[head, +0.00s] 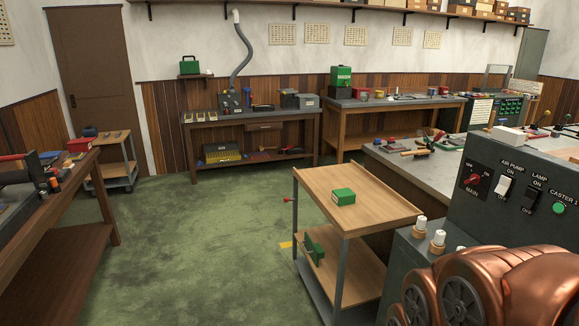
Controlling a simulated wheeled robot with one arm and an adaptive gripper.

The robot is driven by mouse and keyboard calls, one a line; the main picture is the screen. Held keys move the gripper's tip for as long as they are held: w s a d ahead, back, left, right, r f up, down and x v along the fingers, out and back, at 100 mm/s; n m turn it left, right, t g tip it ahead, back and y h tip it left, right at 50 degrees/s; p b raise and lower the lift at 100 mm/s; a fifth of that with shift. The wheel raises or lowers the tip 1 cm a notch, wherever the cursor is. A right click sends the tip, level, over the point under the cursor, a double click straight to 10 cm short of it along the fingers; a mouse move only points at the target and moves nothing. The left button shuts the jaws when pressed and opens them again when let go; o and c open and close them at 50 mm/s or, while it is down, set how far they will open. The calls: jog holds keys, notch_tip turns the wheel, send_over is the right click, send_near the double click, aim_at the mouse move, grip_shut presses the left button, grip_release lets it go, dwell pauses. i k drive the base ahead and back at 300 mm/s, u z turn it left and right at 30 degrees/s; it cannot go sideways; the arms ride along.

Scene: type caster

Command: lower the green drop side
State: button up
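A wooden-topped trolley (378,193) with grey metal legs stands right of the centre in the head view. A small green piece (314,249) is at its left side, below the top; I cannot tell for certain whether this is the green drop side, or whether it is raised or lowered. A small green box (343,197) lies on the trolley top. A red-knobbed lever (288,199) sticks out from the trolley's left leg. My gripper is not in view.
A grey control cabinet (520,190) with switches stands close at the right. A workbench (60,185) runs along the left, and benches (260,116) line the back wall. The green floor (190,240) left of the trolley is clear.

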aim_at(309, 247)
jog(key=u, duration=0.65)
jog(key=i, duration=1.2)
jog(key=u, duration=0.85)
jog(key=i, duration=1.3)
jog(key=z, duration=0.8)
jog(key=i, duration=0.6)
jog(key=z, duration=0.35)
